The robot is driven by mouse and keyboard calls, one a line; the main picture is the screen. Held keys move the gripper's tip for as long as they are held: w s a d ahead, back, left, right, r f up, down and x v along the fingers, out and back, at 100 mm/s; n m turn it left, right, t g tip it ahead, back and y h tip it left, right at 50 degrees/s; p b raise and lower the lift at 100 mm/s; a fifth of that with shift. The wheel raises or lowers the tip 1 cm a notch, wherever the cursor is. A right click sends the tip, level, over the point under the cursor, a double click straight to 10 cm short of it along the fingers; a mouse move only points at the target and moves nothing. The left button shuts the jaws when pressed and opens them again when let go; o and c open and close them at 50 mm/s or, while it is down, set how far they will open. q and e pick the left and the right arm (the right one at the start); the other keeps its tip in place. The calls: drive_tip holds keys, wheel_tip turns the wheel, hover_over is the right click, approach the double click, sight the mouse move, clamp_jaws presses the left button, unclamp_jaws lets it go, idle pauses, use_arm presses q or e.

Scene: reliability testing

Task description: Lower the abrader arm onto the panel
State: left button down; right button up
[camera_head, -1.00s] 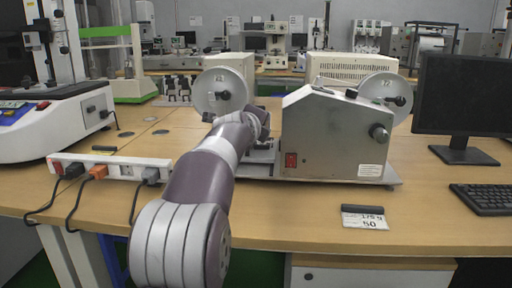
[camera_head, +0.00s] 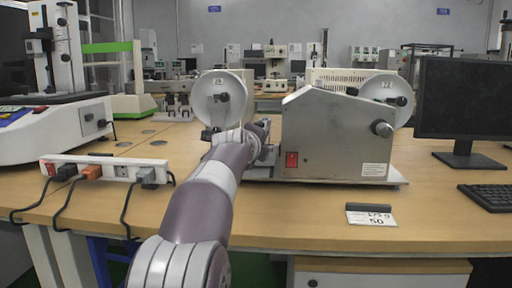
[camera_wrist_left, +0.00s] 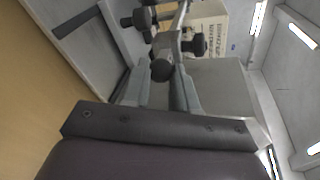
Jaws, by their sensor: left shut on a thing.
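The abrader is a grey metal machine (camera_head: 335,137) on the wooden bench, with a white disc (camera_head: 220,98) on its left and another disc (camera_head: 387,97) on its right. My left arm reaches to the machine's left side in the head view, and its own wrist hides most of the gripper. In the left wrist view my left gripper (camera_wrist_left: 162,78) is closed around a round black knob (camera_wrist_left: 161,70) on a metal arm (camera_wrist_left: 178,32). Other black knobs (camera_wrist_left: 194,45) show beyond it. The contact with the panel is hidden. My right gripper is not in view.
A power strip (camera_head: 110,168) with cables lies at the bench's left, near a white test machine (camera_head: 60,130). A monitor (camera_head: 463,97) and keyboard (camera_head: 486,197) stand at the right. A label card (camera_head: 371,216) lies at the front edge. The bench front is mostly clear.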

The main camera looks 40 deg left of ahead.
use_arm(q)
drive_tip(key=c, duration=1.2)
unclamp_jaws()
drive_tip(key=shift+d+f, duration=0.1)
drive_tip(key=shift+f, duration=0.25)
drive_tip(key=shift+o, duration=1.4)
drive_tip(key=shift+d+r, duration=0.1)
drive_tip(key=shift+r, duration=0.05)
drive_tip(key=p+v, duration=0.1)
drive_tip(key=v, duration=1.1)
drive_tip(key=shift+s, duration=0.3)
drive_tip(key=shift+r, duration=0.1)
